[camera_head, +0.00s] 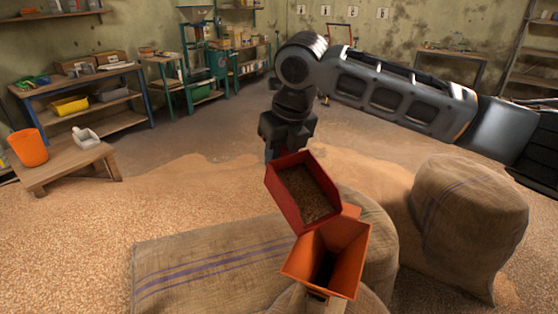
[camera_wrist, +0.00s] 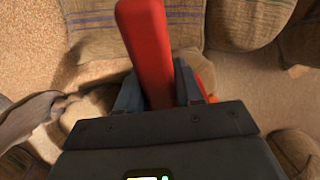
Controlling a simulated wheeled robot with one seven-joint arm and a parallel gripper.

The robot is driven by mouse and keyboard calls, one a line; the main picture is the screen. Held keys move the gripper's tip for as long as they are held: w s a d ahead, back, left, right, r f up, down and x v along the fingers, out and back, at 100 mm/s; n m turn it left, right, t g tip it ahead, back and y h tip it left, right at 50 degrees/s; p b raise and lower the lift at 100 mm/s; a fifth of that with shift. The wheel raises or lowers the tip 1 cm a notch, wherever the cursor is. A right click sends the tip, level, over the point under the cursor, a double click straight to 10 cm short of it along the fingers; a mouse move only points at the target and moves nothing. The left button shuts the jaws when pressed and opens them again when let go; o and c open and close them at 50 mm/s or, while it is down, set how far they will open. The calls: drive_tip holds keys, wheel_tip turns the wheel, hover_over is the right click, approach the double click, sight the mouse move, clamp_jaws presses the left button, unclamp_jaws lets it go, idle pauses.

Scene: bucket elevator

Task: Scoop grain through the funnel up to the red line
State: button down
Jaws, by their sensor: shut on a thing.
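My gripper (camera_head: 274,150) is shut on the red scoop (camera_head: 280,200). In the wrist view its fingers (camera_wrist: 157,92) close around the scoop's red handle (camera_wrist: 148,45). The scoop holds grain (camera_head: 308,192) and its front end is toward the orange funnel (camera_head: 347,240). The scoop's front edge overlaps the funnel's back rim in the picture; I cannot tell whether they touch. The funnel's walls look bare and its bottom is dark. A sliver of orange shows in the wrist view (camera_wrist: 208,78). What lies under the funnel is mostly hidden, and no red line shows.
Loose grain (camera_head: 70,240) covers the floor. A low wooden table (camera_head: 75,165) at left holds an orange bucket (camera_head: 28,148) and a pale scoop (camera_head: 86,138).

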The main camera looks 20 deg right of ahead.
drive_tip(key=shift+s+d+r+t+y+b, duration=0.25)
drive_tip(key=shift+s+r+t+b, duration=0.85)
drive_tip(key=shift+b, duration=0.7)
drive_tip(key=shift+s+d+r+t+y+b, duration=0.2)
drive_tip(key=shift+s+r+t+b, duration=0.9)
drive_tip(key=shift+b, duration=0.7)
drive_tip(key=shift+s+d+r+t+b, duration=0.15)
drive_tip(key=shift+s+r+t+b, duration=0.45)
drive_tip(key=shift+b, duration=0.6)
drive_tip(key=shift+s+t+b, duration=0.3)
drive_tip(key=shift+t+b, duration=0.1)
drive_tip(key=shift+b, duration=0.05)
drive_tip(key=shift+s+d+r+y+b, duration=0.15)
drive_tip(key=shift+s+y+b, duration=0.1)
drive_tip(key=shift+b, duration=0.2)
drive_tip(key=shift+s+d+r+t+b, duration=0.15)
drive_tip(key=shift+s+r+t+b, duration=0.35)
drive_tip(key=shift+s+t+b, duration=0.65)
drive_tip(key=shift+w, duration=0.3)
